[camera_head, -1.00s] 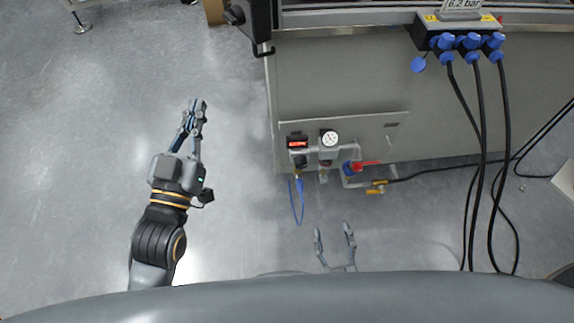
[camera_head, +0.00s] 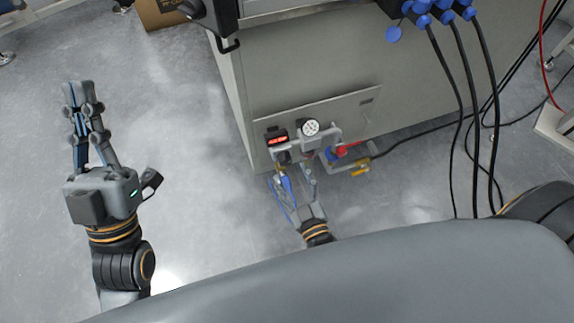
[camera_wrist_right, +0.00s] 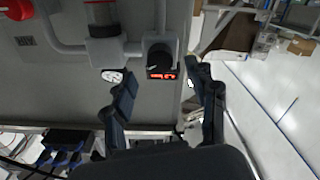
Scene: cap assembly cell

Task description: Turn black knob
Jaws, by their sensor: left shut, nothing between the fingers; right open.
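A small black unit with a red lit display (camera_head: 277,138) sits on the pipework at the front of the grey cabinet. It also shows in the right wrist view (camera_wrist_right: 161,62), where a dark round part, perhaps the black knob (camera_wrist_right: 158,54), shows beside the display. My right gripper (camera_head: 292,172) is open just below this unit in the head view. In the right wrist view its fingertips (camera_wrist_right: 162,80) lie to either side of the display, with nothing between them; contact cannot be told. My left gripper (camera_head: 78,88) is shut and empty over the floor at the left.
A round white gauge (camera_head: 310,127) sits right of the display. A red-handled valve (camera_head: 349,147) and a yellow-handled valve (camera_head: 361,169) are further right. Black cables (camera_head: 458,110) hang from blue plugs. The floor at left is clear.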

